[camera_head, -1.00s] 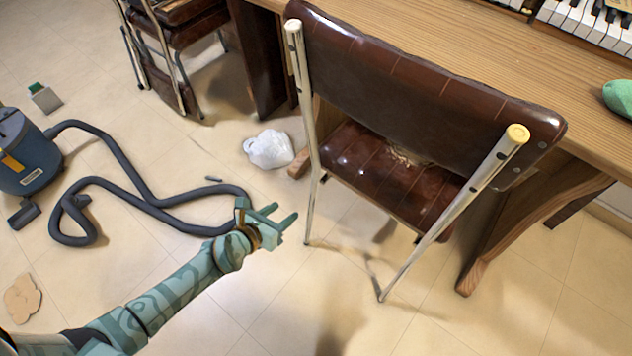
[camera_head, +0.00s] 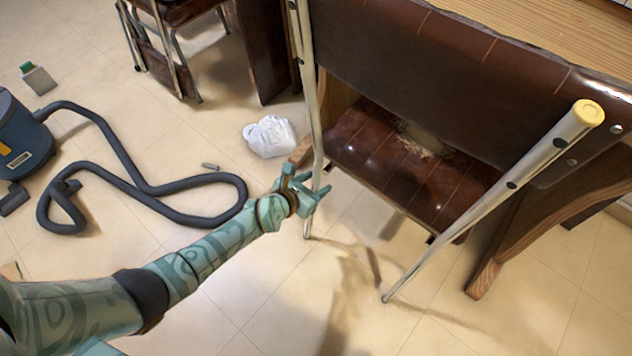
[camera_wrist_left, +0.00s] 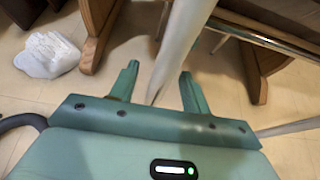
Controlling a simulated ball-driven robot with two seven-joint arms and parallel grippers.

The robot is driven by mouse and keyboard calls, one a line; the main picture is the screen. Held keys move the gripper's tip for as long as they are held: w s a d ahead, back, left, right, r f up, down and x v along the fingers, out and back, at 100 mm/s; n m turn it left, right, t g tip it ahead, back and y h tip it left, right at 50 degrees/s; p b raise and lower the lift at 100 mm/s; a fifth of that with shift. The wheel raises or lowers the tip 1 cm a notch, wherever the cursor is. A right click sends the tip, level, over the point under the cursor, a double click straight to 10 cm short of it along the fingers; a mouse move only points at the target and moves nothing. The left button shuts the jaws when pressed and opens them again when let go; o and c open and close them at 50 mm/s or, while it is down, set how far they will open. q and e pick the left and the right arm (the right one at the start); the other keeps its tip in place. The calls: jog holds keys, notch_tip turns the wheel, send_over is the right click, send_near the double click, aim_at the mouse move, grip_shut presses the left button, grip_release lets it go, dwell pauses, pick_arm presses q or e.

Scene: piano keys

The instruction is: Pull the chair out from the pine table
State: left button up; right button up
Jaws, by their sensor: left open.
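The chair (camera_head: 430,70) has a dark brown padded back, a worn brown seat (camera_head: 380,150) and pale metal legs. It stands at the pine table (camera_head: 540,28), its seat partly under the top. My left gripper (camera_head: 308,188) is open at the chair's left post (camera_head: 309,95), low down near seat height. In the left wrist view the pale post (camera_wrist_left: 182,40) runs between the two spread fingers of the gripper (camera_wrist_left: 159,72); I cannot tell whether they touch it. My right gripper is not in view.
A blue vacuum cleaner (camera_head: 22,140) with a dark looping hose (camera_head: 110,150) lies on the left floor. A white crumpled bag (camera_head: 270,137) is near the table leg. Another chair (camera_head: 165,45) stands at the upper left. Tiled floor in front of the chair is clear.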

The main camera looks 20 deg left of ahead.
pick_arm(q)
jog(key=shift+c, duration=0.4)
grip_shut()
jog(key=shift+s+a+p, duration=0.2)
jog(key=shift+s+a, duration=0.05)
jog(key=shift+s, duration=0.35)
jog(key=shift+s+a+p, duration=0.2)
jog(key=shift+s, duration=0.4)
jog(key=s+a, duration=0.3)
jog(key=s, duration=0.5)
jog(key=s+a, duration=0.3)
jog(key=s, duration=0.6)
jog(key=shift+s+a, duration=0.15)
jog(key=shift+s, duration=0.05)
jog(key=shift+o, duration=1.2)
grip_release()
